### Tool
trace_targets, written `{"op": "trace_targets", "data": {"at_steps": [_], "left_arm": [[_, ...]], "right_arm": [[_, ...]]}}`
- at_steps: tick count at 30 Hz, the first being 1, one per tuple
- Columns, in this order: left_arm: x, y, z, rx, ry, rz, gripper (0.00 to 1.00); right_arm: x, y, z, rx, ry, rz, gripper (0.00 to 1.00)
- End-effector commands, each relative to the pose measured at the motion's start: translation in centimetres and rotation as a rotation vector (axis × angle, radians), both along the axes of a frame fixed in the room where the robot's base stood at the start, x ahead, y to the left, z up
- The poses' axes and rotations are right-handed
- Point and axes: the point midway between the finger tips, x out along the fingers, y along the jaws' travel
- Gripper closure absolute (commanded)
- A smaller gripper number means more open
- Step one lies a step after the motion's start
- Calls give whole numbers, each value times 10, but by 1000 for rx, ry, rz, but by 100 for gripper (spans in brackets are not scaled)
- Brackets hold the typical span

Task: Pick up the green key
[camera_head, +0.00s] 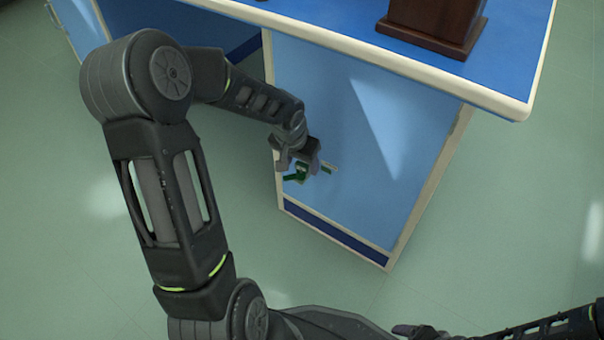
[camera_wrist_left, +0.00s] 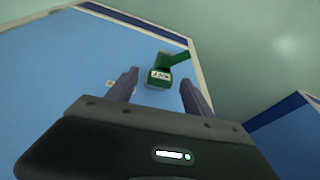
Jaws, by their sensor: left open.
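The green key (camera_head: 298,177) is at the light blue side panel of the bench, near its left edge. In the left wrist view the green key (camera_wrist_left: 158,78) has a blocky body with a small white label and an angled green part at upper right. My left gripper (camera_head: 303,164) is at the key and partly hides it in the head view. In the left wrist view my left gripper (camera_wrist_left: 158,90) is open, with the key seen between and just beyond its fingertips. I cannot tell whether the fingers touch it.
The blue bench top (camera_head: 345,20) with its pale rim overhangs the side panel (camera_head: 360,150). A dark brown wooden block (camera_head: 432,22) stands on top. A small pale fitting (camera_head: 329,167) is on the panel beside the key. Green floor (camera_head: 480,230) is clear around the bench.

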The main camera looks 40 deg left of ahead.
Motion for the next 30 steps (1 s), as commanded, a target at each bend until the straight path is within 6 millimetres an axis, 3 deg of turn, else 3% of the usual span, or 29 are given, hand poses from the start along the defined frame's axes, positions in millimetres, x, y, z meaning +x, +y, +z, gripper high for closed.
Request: {"op": "trace_targets", "data": {"at_steps": [3, 21, 30], "left_arm": [[4, 1, -11, 0, -1, 0, 40], [4, 1, -10, 0, -1, 0, 40], [3, 1, -10, 0, -1, 0, 64]], "right_arm": [[2, 0, -6, 1, -3, -2, 19], [2, 0, -5, 1, -3, -2, 19], [1, 0, -5, 0, -3, -1, 19]]}}
